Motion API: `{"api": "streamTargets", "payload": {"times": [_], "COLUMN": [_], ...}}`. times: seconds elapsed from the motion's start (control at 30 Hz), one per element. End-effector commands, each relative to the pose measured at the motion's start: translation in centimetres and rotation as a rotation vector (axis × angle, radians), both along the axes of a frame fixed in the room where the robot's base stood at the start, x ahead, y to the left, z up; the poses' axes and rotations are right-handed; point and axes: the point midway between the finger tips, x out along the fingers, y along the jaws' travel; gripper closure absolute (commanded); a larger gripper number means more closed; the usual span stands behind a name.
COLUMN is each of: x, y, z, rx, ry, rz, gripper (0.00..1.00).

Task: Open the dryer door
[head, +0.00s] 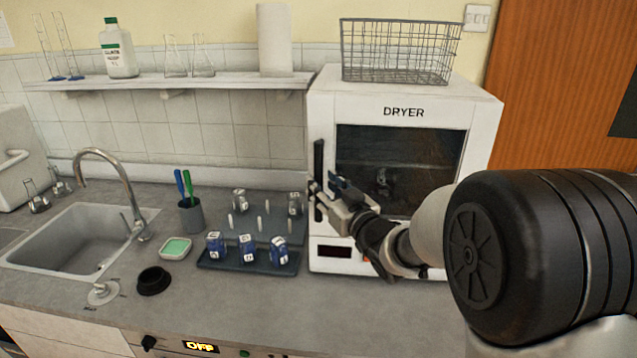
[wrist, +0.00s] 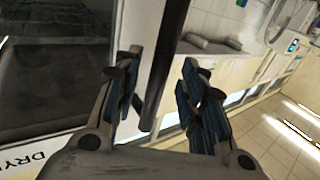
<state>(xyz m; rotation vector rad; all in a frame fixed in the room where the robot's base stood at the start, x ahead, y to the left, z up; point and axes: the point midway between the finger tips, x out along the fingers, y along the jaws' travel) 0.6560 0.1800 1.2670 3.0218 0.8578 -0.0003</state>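The dryer (head: 403,113) is a white box with a dark window, standing on the counter, and its door looks closed. Its black vertical handle (head: 318,160) is on the left side of the door. My gripper (head: 326,190) is at the lower part of the handle in the head view. In the wrist view the handle (wrist: 166,60) runs between the two fingers of my gripper (wrist: 160,100), with a visible gap to the right finger. The fingers are open around the handle. The door window (wrist: 60,75) fills the left of the wrist view.
A wire basket (head: 400,50) sits on top of the dryer. The counter front is partly clear.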

Motion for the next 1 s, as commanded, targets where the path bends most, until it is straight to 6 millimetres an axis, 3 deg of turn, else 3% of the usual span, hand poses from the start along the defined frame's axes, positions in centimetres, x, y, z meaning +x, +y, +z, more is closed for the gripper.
{"api": "streamTargets", "payload": {"times": [0.2, 0.57, 1.0], "x": [2.1, 2.6, 2.6], "y": [1.4, 1.6, 1.6], "z": [-0.1, 0.0, 0.0], "rx": [0.001, 0.001, 0.0], "ry": [0.001, 0.001, 0.0], "rz": [0.001, 0.0, 0.0], "gripper": [0.62, 0.62, 0.91]}}
